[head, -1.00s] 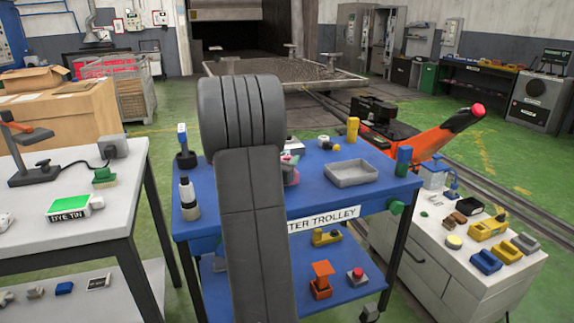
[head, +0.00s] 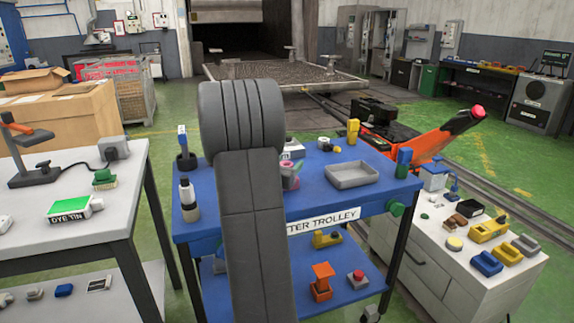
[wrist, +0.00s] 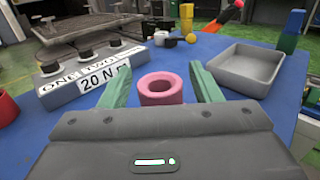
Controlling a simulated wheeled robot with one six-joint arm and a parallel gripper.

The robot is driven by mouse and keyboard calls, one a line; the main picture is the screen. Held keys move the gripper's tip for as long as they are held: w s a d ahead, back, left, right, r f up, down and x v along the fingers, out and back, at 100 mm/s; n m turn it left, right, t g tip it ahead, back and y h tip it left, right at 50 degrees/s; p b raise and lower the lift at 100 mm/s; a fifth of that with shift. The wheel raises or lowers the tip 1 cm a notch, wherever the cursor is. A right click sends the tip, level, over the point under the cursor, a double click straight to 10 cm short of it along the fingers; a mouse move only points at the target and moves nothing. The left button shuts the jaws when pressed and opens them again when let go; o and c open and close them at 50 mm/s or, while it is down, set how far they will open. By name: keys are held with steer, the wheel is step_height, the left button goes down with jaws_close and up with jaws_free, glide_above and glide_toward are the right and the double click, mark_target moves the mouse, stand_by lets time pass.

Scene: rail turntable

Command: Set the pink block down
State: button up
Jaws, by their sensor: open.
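The pink block (wrist: 161,90) is a short ring-like piece with a round hole in its top. It stands upright on the blue trolley top (wrist: 225,110) in the wrist view. My gripper (wrist: 161,88) is open, with one green finger on each side of the block and a gap visible on both sides. The lower front of the block is hidden by my gripper's body. In the head view the pink block (head: 291,182) shows just right of my arm, which hides part of the trolley top.
A grey tray (wrist: 247,68) lies to the right of the block. A grey stand with dark knobs and a "20 N" label (wrist: 105,78) is at the left. Blue surface is free around the block.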

steer(key=b+v, duration=0.1)
steer(key=v, duration=1.1)
